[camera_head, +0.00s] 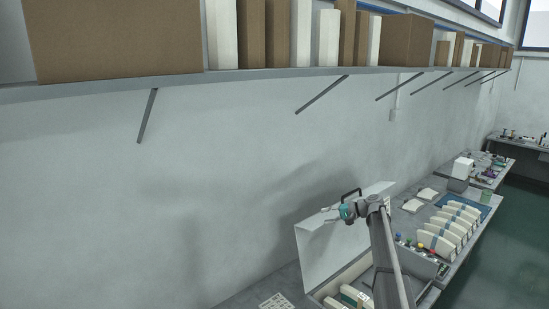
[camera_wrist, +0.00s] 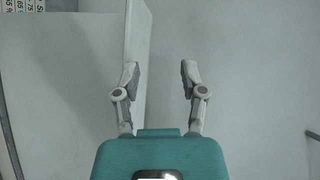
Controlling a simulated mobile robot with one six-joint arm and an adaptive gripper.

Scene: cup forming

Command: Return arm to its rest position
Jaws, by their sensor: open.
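In the head view my gripper (camera_head: 328,215) is at the end of my raised arm, in front of a white upright panel (camera_head: 325,250). The panel also shows in the wrist view (camera_wrist: 85,75), left of and partly behind the left finger. I cannot tell how far the fingers are from it.
A long wall shelf (camera_head: 270,73) with brown and white boxes runs above. Benches stand along the wall; one carries a row of white curved pieces (camera_head: 455,228) on a blue mat (camera_head: 480,207). A printed sheet (camera_head: 276,301) lies at the bottom. Green floor (camera_head: 505,255) is clear at right.

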